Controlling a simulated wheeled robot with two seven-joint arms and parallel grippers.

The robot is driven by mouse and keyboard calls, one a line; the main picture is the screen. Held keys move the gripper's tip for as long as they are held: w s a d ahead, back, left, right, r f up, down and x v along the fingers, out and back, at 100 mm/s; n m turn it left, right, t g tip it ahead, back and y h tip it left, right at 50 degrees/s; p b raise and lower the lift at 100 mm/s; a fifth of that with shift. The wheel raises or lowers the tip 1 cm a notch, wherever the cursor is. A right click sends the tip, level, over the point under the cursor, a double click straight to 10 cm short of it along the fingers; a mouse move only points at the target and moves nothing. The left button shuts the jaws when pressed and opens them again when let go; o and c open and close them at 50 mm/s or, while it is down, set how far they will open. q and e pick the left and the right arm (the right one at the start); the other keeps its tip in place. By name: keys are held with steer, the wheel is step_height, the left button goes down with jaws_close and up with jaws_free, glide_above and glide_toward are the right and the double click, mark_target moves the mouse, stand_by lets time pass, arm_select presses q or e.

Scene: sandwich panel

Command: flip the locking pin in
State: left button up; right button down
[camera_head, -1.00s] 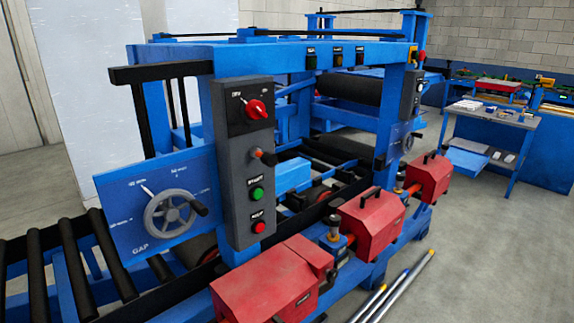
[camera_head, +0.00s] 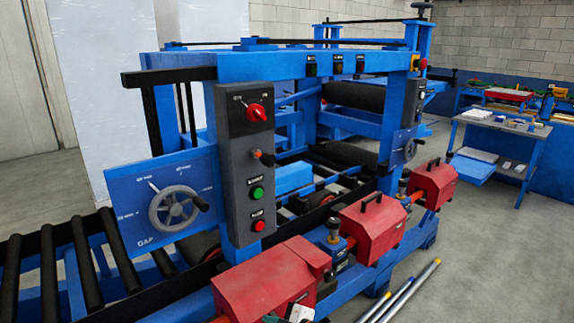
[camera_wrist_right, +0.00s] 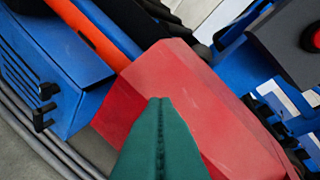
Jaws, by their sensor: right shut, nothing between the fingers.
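My right gripper (camera_head: 272,319) shows only as a small green tip at the bottom edge of the head view, in front of the nearest red housing (camera_head: 262,284). In the right wrist view its green fingers (camera_wrist_right: 159,103) are shut together and empty, with the red housing (camera_wrist_right: 205,95) behind them. I cannot make out a locking pin for certain in either view. A black lever with an orange base (camera_head: 263,157) sticks out of the grey control box (camera_head: 240,180). My left gripper is out of view.
A blue GAP plate with a grey handwheel (camera_head: 172,210) stands left of the control box. More red housings (camera_head: 372,230) line the machine's front. Metal rods (camera_head: 405,293) lie on the floor at right.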

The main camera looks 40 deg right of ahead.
steer(key=w+d+r+n+t+y, duration=0.1)
steer(key=w+d+r+n+y, duration=0.15)
steer(key=r, duration=0.35)
steer(key=w+d+r+n+t+y, duration=0.1)
steer(key=w+d+r+n, duration=0.2)
steer(key=r, duration=0.2)
steer(key=s+d+r+n+g+y, duration=0.1)
steer(key=s+d+r+n+y, duration=0.1)
steer(key=r, duration=0.6)
steer(key=s+d+r+n+g+y, duration=0.1)
steer(key=s+d+r+n+y, duration=0.1)
steer(key=d+r+n, duration=0.3)
steer(key=s+d+r+n+y, duration=0.2)
steer(key=s+d+r+n, duration=0.1)
steer(key=r, duration=0.9)
steer(key=shift+s+d+r+n+g+y, duration=0.25)
steer(key=shift+d+n+g+y, duration=0.25)
steer(key=shift+d, duration=0.65)
